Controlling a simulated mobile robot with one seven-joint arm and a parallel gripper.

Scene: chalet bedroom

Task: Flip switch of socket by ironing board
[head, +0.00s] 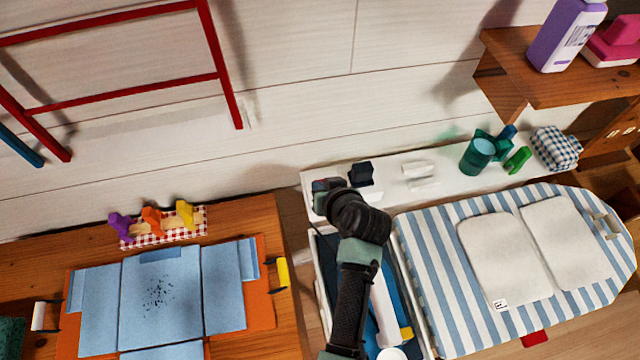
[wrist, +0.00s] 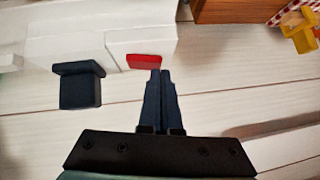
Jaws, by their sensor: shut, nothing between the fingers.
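The same block (head: 361,173) shows in the head view. My gripper (wrist: 160,72) is shut and empty, its fingertips right at the red switch, overlapping its right part in view. I cannot tell whether they touch it. In the head view my arm hides most of the switch area.
A green cup (head: 478,156) and a checked cloth bundle (head: 556,147) stand at the right. A wooden shelf (head: 560,85) juts out above. A wooden table (head: 240,235) with a blue folded garment (head: 160,290) is at the left. A red rack (head: 120,95) hangs on the wall.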

